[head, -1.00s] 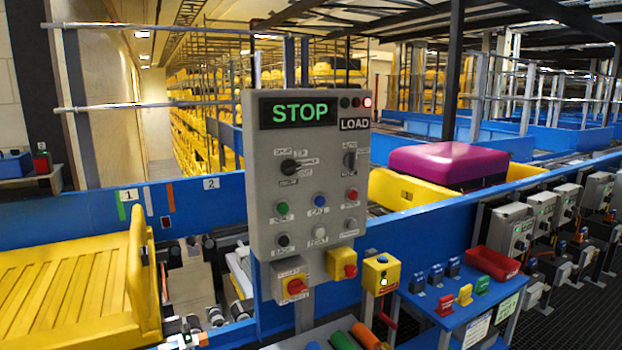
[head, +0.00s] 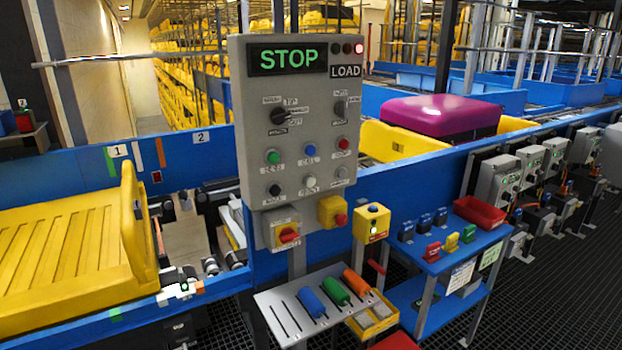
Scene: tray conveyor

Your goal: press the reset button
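A grey control panel (head: 252,110) stands upright at the centre, with a green STOP display (head: 287,57) and a LOAD sign (head: 345,71). Its upper button row has a green button (head: 273,157), a blue button (head: 309,149) and a red button (head: 343,143). The lower row has a black button (head: 274,190), a white button (head: 309,182) and a grey button (head: 342,172). The label under the white button seems to read RESET, but it is blurred. One small lamp (head: 358,49) glows red. My gripper is not in view.
Below the panel are a red rotary switch (head: 289,236), a red knob on a yellow box (head: 331,211), and a slotted shelf (head: 280,312) with coloured cylinders. A yellow tray (head: 60,240) is at left. A magenta case (head: 440,115) rides the conveyor behind. Blue side table (head: 450,260) at right.

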